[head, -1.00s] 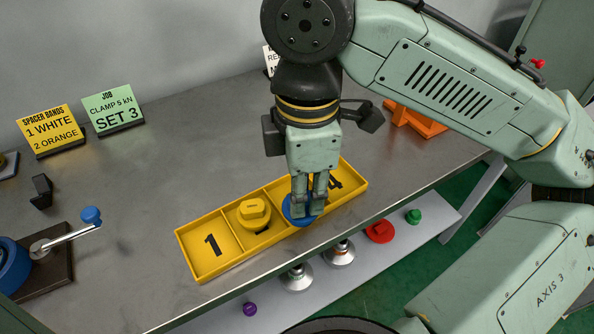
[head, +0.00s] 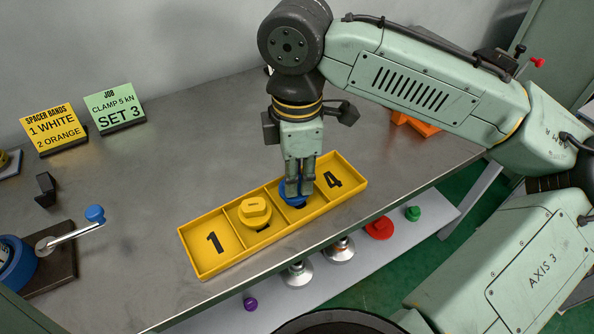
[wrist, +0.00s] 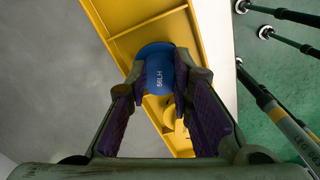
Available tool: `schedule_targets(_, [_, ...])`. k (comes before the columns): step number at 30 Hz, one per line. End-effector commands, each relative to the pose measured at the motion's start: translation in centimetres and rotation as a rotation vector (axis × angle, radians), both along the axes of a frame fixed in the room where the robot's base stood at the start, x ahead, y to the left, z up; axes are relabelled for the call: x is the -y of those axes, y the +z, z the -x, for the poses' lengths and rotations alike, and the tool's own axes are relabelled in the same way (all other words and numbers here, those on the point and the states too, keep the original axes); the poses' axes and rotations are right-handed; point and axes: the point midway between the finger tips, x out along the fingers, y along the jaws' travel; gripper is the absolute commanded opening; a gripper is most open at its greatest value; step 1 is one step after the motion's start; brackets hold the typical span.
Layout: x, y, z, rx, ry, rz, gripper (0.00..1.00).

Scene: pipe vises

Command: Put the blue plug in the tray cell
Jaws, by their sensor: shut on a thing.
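The yellow tray (head: 208,270) lies on the grey bench with a row of numbered cells. The blue plug (head: 290,199) is between the fingers of my gripper (head: 299,191), which is shut on it. It is over the third cell, toward the far side, and hides most of that cell's number. I cannot tell whether it touches the cell floor. In the wrist view the blue plug (wrist: 160,72) shows lettering between the dark finger pads. A yellow plug (head: 254,211) sits in the second cell. The cells marked 1 and 4 are empty.
A vise with a blue-knobbed lever (head: 95,214) stands at the left. Yellow (head: 54,130) and green (head: 114,108) signs stand at the back. An orange part (head: 415,123) lies behind the tray. Red (head: 379,228), green and purple plugs lie on a lower shelf past the bench's front edge.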

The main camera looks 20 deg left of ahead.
Motion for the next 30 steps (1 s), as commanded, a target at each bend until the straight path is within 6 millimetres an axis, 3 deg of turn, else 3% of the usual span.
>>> schedule_targets(3, [0.0, -0.4, 0.0, -0.001, 0.001, -0.001, 0.0])
schedule_targets(4, [0.0, -0.4, 0.0, 0.0, 0.001, 0.0, 0.22])
schedule_targets(12, [0.0, -0.4, 0.0, 0.0, 0.0, 0.0, 0.4])
schedule_targets(23, [0.0, 0.0, 0.0, 0.001, 0.0, 0.001, 0.41])
schedule_targets(26, [-0.1, 0.9, 0.0, 0.0, 0.001, -0.001, 0.41])
schedule_targets(30, [-0.1, 3.5, 0.0, 0.002, 0.002, -0.002, 0.41])
